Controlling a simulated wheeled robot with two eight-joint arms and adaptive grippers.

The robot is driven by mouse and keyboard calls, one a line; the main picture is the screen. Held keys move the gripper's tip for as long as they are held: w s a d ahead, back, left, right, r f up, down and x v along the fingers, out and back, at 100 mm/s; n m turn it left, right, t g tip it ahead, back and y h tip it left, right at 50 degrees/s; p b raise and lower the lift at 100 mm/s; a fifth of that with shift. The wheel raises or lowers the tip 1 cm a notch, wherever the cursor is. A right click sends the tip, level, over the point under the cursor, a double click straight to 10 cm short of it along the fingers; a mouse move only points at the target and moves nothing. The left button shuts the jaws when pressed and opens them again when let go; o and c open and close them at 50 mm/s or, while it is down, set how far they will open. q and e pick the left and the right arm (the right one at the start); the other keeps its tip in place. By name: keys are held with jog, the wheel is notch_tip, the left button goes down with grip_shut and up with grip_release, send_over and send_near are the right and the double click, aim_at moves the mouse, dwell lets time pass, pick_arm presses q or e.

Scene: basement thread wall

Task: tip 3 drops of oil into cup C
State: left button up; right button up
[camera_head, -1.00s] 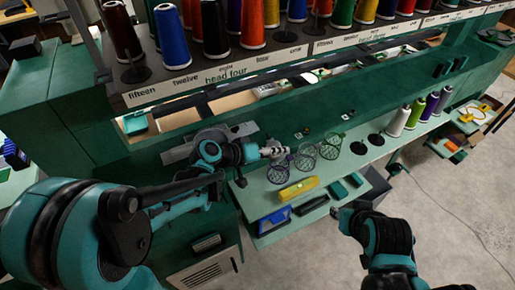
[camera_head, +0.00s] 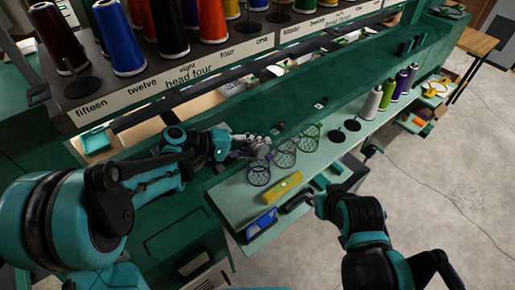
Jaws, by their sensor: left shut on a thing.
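Three mesh cups stand in a row on the pale green shelf (camera_head: 231,192): a near purple one (camera_head: 258,174), a middle one (camera_head: 284,155) and a far dark green one (camera_head: 307,139). I cannot read which is cup C. My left gripper (camera_head: 262,143) is just behind the near and middle cups, shut on a small greyish thing (camera_head: 252,151) that is mostly hidden by the fingers. I cannot make out oil or drops. My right gripper (camera_head: 324,203) is in front of the shelf, right of the yellow bar; its fingers are too dark to read.
A yellow bar (camera_head: 283,187) and a blue box (camera_head: 262,222) lie at the shelf front. Small thread spools, including a white one (camera_head: 373,102), stand farther right. Large thread cones line the rack above. Bare floor (camera_head: 430,190) is open at right.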

dwell(0.3)
pick_arm(q)
jog(key=shift+a+r+n+h+b, duration=0.1)
jog(key=shift+r+n+h+b, duration=0.05)
jog(key=shift+n+h+b, duration=0.45)
jog(key=shift+r+n+g, duration=0.2)
jog(key=shift+n+g, duration=0.1)
jog(key=shift+g, duration=0.1)
dwell(1.0)
jog(key=shift+m+t+y+p, duration=0.3)
jog(key=shift+m+y+p, duration=0.2)
jog(key=shift+m, duration=0.2)
jog(key=shift+f+m+t+y+p, duration=0.4)
jog(key=shift+m+t+y, duration=0.2)
jog(key=shift+m, duration=0.2)
jog(key=shift+w+f, duration=0.15)
